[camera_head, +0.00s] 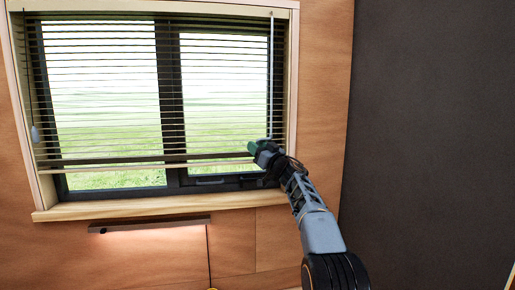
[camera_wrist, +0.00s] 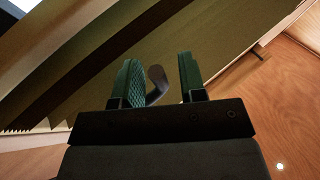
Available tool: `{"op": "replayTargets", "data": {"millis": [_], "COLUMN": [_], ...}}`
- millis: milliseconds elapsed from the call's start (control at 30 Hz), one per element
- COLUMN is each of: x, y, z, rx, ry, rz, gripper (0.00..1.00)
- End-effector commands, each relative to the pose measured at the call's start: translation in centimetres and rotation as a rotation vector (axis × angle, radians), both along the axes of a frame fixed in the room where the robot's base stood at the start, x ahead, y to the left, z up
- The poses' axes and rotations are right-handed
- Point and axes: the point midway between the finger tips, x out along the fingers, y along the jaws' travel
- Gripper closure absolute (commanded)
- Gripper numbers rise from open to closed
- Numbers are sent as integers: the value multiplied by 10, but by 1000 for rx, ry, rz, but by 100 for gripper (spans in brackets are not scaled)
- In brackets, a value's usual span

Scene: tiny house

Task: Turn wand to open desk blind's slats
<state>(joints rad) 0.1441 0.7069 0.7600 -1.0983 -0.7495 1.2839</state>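The desk blind (camera_head: 110,98) hangs over the window; its slats look like thin lines in the head view, with the grass outside showing between them. In the wrist view its slats (camera_wrist: 85,60) are broad olive bands. The thin pale wand (camera_head: 271,75) hangs down the blind's right side to my gripper (camera_head: 259,147). In the wrist view my gripper (camera_wrist: 161,82) is open, its two green fingers apart. The wand's grey bent lower end (camera_wrist: 156,80) is between them, nearer the left finger, with a gap to the right finger. Whether it touches the left finger, I cannot tell.
A cord with a pale tassel (camera_head: 35,134) hangs at the blind's left. The wooden sill (camera_head: 130,208) juts out below the window, with a lit lamp bar (camera_head: 150,225) under it. A dark wall (camera_head: 430,120) stands to the right.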

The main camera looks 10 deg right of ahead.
Motion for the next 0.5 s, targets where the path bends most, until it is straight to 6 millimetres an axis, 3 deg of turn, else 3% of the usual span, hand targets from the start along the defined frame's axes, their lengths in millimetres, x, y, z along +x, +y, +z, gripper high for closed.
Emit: {"op": "replayTargets", "data": {"millis": [267, 500], "x": [-10, -44], "y": [-7, -29], "z": [-9, -28], "rx": [0, -1], "ry": [1, 1], "rz": [-1, -2], "gripper": [62, 62]}}
